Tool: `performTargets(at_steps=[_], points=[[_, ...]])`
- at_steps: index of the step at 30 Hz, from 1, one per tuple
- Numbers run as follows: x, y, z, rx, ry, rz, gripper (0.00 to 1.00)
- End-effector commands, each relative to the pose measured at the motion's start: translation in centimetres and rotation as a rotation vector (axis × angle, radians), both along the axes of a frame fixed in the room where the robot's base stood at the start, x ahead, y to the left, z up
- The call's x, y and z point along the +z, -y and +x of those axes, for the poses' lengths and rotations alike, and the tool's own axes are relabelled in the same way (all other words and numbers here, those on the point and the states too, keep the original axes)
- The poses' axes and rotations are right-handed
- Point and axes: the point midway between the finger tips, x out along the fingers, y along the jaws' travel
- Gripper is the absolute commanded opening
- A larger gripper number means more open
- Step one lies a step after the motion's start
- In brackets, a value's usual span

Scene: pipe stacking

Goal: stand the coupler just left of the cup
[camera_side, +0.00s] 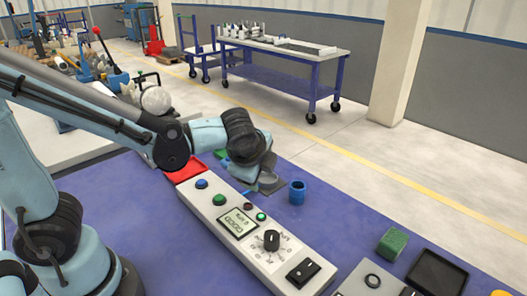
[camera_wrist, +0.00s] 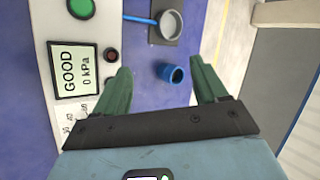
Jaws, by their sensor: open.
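A short blue hollow piece (camera_side: 297,192), which looks like the coupler, stands upright on the purple mat. It also shows in the wrist view (camera_wrist: 172,73), appearing between the fingers but not touching either. A grey round cup (camera_wrist: 171,24) sits on a dark plate at the top of the wrist view, with a thin blue tube leading to it. In the side view the grey cup (camera_side: 268,180) is partly hidden by my gripper. My gripper (camera_wrist: 162,68) is open and empty, with green fingers spread wide. In the side view its fingers are mostly hidden behind the wrist and panel.
A long white control panel (camera_side: 222,205) with buttons and a dial runs close beside my gripper; its display (camera_wrist: 75,70) reads GOOD, 0 kPa. A green block (camera_side: 392,244) and a black tray (camera_side: 437,272) lie at the right.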

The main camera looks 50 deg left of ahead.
Motion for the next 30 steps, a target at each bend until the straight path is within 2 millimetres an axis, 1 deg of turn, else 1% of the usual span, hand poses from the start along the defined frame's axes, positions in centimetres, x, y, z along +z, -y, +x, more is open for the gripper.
performTargets(at_steps=[1, 3, 9, 12, 15, 18, 21, 30], points=[[0.4, -0.8, -1.0, 0.082, 0.027, -0.091, 0.72], [0.8, -1.4, -2.2, 0.196, 0.067, -0.222, 0.72], [1.7, -2.3, -5.3, 0.535, 0.177, -0.587, 0.72], [2.0, -2.5, -6.5, 0.683, 0.223, -0.74, 0.72], [2.2, -2.6, -7.3, 0.793, 0.255, -0.856, 0.72], [2.3, -2.6, -7.7, 0.86, 0.275, -0.925, 0.72], [2.3, -2.6, -7.8, 0.888, 0.282, -0.955, 0.72], [2.3, -2.6, -7.8, 0.89, 0.283, -0.956, 0.72]])
